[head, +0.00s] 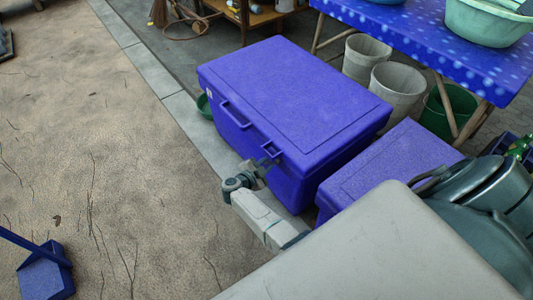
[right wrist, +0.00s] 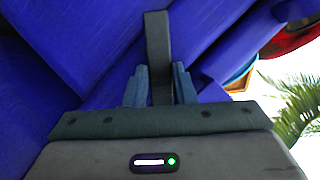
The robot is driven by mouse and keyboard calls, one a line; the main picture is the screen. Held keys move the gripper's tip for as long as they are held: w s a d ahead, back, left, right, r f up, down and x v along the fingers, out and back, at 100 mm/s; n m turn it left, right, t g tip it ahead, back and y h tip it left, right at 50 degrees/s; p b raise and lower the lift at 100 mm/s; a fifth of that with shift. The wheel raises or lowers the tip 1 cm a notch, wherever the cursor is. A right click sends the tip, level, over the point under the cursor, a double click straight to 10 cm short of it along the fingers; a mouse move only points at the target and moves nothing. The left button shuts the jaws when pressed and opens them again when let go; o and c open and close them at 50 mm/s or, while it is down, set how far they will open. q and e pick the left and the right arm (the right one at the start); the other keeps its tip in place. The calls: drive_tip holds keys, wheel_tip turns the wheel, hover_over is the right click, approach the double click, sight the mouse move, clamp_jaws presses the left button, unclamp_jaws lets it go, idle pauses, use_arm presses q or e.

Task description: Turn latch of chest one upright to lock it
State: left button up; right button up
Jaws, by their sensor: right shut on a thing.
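A large blue chest (head: 295,95) stands shut on the paving in the middle of the head view. Its front has a blue handle (head: 235,115) and a blue catch (head: 271,150) near the lid's edge. My right gripper (head: 261,168) is at the chest's front, just below this catch. In the right wrist view its fingers (right wrist: 158,88) are shut on a dark grey bar, the latch (right wrist: 158,35), which sticks out past the fingertips against blue surfaces. In the head view the gripper mostly hides the latch, so its exact tilt is unclear there. My left gripper is out of view.
A second blue chest (head: 395,165) stands close on the right. A blue-topped table (head: 425,35) with basins is behind, with pale buckets (head: 397,88) and a green bucket (head: 450,110) beneath. A blue dustpan (head: 45,272) lies at lower left. The sandy ground (head: 100,150) at left is mostly clear.

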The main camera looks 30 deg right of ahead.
drive_tip(key=shift+w+a+r+n+g+p, duration=0.15)
drive_tip(key=shift+r+n+g+p, duration=0.15)
drive_tip(key=shift+n+g+p, duration=0.5)
drive_tip(key=shift+n+p, duration=0.5)
drive_tip(key=shift+p, duration=0.1)
drive_tip(key=shift+w+f+n+g, duration=0.2)
drive_tip(key=shift+n+g, duration=0.4)
drive_tip(key=shift+n, duration=0.2)
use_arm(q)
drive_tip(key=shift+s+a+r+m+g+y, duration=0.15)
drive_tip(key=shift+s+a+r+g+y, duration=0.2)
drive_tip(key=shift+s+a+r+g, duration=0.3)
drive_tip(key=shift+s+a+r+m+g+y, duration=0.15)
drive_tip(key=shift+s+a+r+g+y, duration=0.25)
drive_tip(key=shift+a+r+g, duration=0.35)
use_arm(e)
drive_tip(key=shift+n+g, duration=0.5)
drive_tip(key=shift+n, duration=0.1)
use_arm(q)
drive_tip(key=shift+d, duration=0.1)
use_arm(e)
drive_tip(key=o, duration=1)
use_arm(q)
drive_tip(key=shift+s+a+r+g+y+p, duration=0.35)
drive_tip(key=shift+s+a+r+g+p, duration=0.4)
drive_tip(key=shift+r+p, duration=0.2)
use_arm(e)
drive_tip(key=shift+v, duration=5.35)
